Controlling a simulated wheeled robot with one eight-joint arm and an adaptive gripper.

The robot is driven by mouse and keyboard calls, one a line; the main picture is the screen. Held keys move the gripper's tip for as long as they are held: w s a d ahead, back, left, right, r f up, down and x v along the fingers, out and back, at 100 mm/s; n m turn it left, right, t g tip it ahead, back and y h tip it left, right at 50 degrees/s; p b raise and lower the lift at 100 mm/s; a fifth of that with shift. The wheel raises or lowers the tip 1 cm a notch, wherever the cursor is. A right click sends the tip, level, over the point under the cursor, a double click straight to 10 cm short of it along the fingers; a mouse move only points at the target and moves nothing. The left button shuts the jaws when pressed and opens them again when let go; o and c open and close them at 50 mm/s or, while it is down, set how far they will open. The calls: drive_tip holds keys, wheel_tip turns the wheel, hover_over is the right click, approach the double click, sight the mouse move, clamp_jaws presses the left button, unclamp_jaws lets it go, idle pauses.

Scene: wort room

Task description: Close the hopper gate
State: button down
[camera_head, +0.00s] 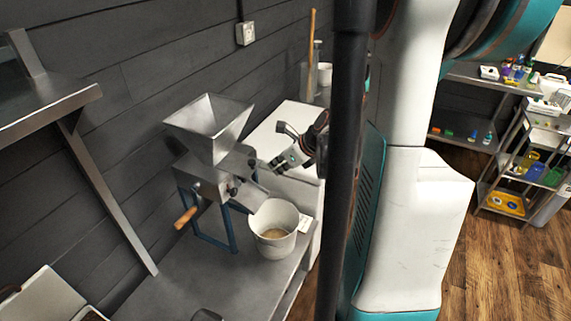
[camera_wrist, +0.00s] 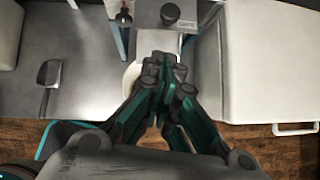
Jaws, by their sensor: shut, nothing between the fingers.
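The grain mill has a metal hopper (camera_head: 208,128) on top, a grey body and a blue stand. In the wrist view, a metal plate marked GATE (camera_wrist: 188,24) carries a dark round knob (camera_wrist: 170,14) at the top edge. Whether the gate is open or closed I cannot tell. My gripper (camera_head: 276,164) is to the right of the mill, level with the lower hopper, apparently apart from it. In the wrist view my gripper (camera_wrist: 163,60) has its fingers together and empty, just below the gate plate in the picture.
A white bucket (camera_head: 273,214) with grain in it stands on the steel bench (camera_head: 180,283) below the mill's chute. The mill's wooden crank handle (camera_head: 186,217) sticks out to the left. A scoop (camera_wrist: 47,76) lies on the bench. A white cabinet (camera_wrist: 268,70) is at the right.

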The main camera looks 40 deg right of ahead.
sight(250, 163)
drive_tip(key=w+a+f+b, duration=0.1)
drive_tip(key=w+f, duration=0.1)
drive_tip(key=w, duration=0.3)
drive_tip(key=shift+w+f, duration=0.2)
drive_tip(key=shift+f, duration=0.1)
drive_tip(key=w, duration=0.1)
drive_tip(key=w+a, duration=0.1)
drive_tip(key=w, duration=0.2)
drive_tip(key=shift+w+a+b, duration=0.15)
drive_tip(key=shift+a+b, duration=0.1)
drive_tip(key=shift+b, duration=0.15)
